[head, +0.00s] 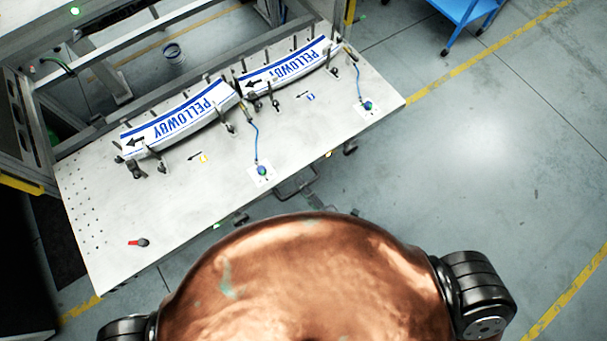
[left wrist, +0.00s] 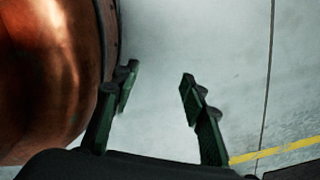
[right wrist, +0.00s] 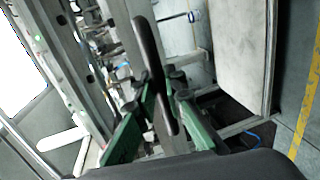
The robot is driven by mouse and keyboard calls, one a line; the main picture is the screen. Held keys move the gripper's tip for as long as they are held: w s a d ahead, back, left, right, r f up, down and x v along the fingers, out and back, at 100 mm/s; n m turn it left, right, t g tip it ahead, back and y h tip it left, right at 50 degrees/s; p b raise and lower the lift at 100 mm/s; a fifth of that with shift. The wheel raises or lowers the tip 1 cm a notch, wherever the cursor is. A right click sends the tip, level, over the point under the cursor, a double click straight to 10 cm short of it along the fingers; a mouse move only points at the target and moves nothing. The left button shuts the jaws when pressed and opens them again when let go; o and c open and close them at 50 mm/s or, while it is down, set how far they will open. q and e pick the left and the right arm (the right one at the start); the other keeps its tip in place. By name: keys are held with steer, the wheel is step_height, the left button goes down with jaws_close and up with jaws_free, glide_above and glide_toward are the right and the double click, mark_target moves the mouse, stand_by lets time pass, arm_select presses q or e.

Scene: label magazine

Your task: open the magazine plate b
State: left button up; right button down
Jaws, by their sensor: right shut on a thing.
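Two curved magazines with white-and-blue PELLOWBY labels lie end to end on the table in the head view: a left one (head: 182,116) and a right one (head: 290,65). Upright pins and dark clamps stand along them. I cannot tell which is plate b. My right gripper (right wrist: 163,95) is shut on a dark, long, round-ended handle (right wrist: 148,45) in the right wrist view; what the handle belongs to is unclear. My left gripper (left wrist: 157,80) is open and empty beside my copper body. Neither gripper shows clearly in the head view.
The pale table (head: 330,130) has a bare front strip. A red-and-black tool (head: 138,242) lies at its front left. Two blue cables end at small pads (head: 262,172). A metal frame (head: 20,120) stands behind and left. A blue cart (head: 470,12) is at the back right; open floor lies right.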

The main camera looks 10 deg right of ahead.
steer(key=shift+s, duration=0.1)
steer(key=c, duration=2.4)
jaws_free()
steer(key=o, duration=0.4)
steer(key=shift+s, duration=0.1)
arm_select(q)
steer(key=shift+s, duration=1.05)
arm_select(e)
steer(key=v, duration=1.1)
steer(key=shift+s+d, duration=0.3)
steer(key=shift+s, duration=0.05)
